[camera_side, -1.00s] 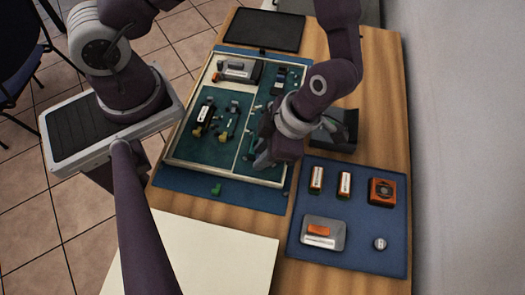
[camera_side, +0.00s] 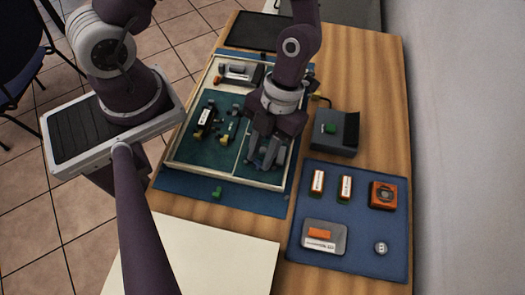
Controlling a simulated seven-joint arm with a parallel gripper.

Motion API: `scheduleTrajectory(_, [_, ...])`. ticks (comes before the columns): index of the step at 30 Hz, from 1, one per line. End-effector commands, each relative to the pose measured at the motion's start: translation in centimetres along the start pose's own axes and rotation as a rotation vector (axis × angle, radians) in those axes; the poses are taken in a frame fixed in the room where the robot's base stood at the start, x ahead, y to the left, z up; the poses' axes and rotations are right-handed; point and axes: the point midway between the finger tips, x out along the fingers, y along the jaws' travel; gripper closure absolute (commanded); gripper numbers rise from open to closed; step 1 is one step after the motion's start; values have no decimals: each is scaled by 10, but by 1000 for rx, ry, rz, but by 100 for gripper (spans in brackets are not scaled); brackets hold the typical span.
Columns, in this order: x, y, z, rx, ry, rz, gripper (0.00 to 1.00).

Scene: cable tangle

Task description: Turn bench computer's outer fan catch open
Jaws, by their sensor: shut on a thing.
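The bench computer is an open, cream-rimmed case (camera_side: 222,181) with green boards, lying on a blue mat (camera_side: 240,202). My gripper (camera_side: 262,165) points down into its right-hand compartment, near the front right corner. Its jaws are shut on a small part there. My fingers and wrist hide that part, and I cannot make out the outer fan catch. A black module with a white label (camera_side: 204,119) and a green and yellow piece (camera_side: 226,134) lie in the left compartment. A grey module (camera_side: 240,72) sits at the back.
A dark grey box (camera_side: 334,143) with a green piece (camera_side: 330,128) on it stands right of the case. A blue mat (camera_side: 363,244) at front right holds orange modules (camera_side: 383,195), a grey tray (camera_side: 340,246) and a round dial (camera_side: 381,248). A black tray (camera_side: 262,30) lies behind.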

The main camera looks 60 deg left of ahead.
Motion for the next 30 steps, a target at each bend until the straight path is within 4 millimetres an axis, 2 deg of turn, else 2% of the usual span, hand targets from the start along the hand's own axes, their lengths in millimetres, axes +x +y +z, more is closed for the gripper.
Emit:
scheduleTrajectory(15, [0, 4, -2, -329, 2, -135, 100])
scheduleTrajectory(30, [1, 4, -2, -413, 3, -170, 100])
